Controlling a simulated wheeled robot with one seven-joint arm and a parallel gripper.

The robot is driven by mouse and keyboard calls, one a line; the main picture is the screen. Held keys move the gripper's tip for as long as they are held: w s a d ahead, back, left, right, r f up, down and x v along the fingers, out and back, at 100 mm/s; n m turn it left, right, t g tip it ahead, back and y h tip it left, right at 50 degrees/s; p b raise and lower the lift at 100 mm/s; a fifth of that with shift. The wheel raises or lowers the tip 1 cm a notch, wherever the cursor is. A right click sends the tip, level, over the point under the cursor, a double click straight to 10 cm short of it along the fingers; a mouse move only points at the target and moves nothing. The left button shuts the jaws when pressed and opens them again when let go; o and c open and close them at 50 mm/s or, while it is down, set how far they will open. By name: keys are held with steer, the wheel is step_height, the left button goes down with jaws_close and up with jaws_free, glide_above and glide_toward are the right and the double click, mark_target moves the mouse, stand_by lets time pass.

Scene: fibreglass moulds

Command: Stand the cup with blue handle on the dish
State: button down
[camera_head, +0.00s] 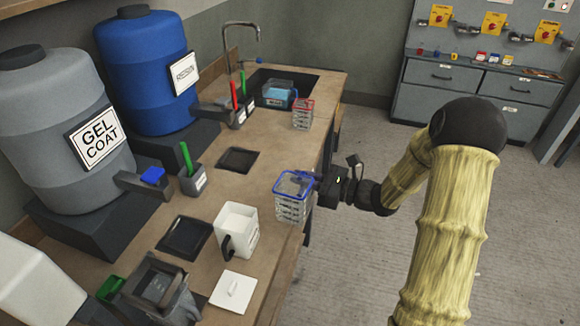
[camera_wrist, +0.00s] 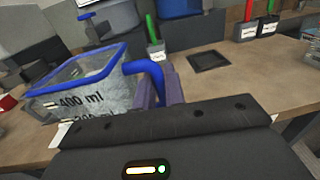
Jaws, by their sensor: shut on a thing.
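The cup with blue handle (camera_head: 292,209) is a clear, square measuring cup with a blue rim, upright near the bench's right edge. In the wrist view the cup (camera_wrist: 85,98) fills the left side, with volume marks on its wall. My gripper (camera_head: 317,188) is shut on its blue handle, which shows between the fingers (camera_wrist: 160,88) in the wrist view. I cannot tell whether its base touches the bench. Two dark, shallow square dishes lie on the bench: one farther back (camera_head: 238,160), also in the wrist view (camera_wrist: 208,61), and one nearer (camera_head: 184,238). Both look empty.
A white jug (camera_head: 240,232) stands close to the cup, with a white square lid (camera_head: 233,291) in front. A red-rimmed cup (camera_head: 303,114) stands farther back near the sink (camera_head: 300,82). Large drums (camera_head: 150,75) line the left. Bench between the cup and back dish is clear.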

steer(key=s+d+f+t+b, duration=0.1)
steer(key=s+d+f, duration=0.1)
steer(key=f, duration=0.4)
steer(key=s+d+f+m+t+h+b, duration=0.1)
steer(key=s+d+f, duration=0.1)
steer(key=d+f, duration=0.2)
steer(key=s+d+f+m+b, duration=0.1)
steer(key=s+d+f, duration=0.2)
steer(key=f, duration=0.7)
steer(key=shift+d+f+t+b, duration=0.25)
steer(key=shift+d+t+b, duration=0.1)
steer(key=shift+t+b, duration=0.05)
steer(key=shift+w, duration=0.15)
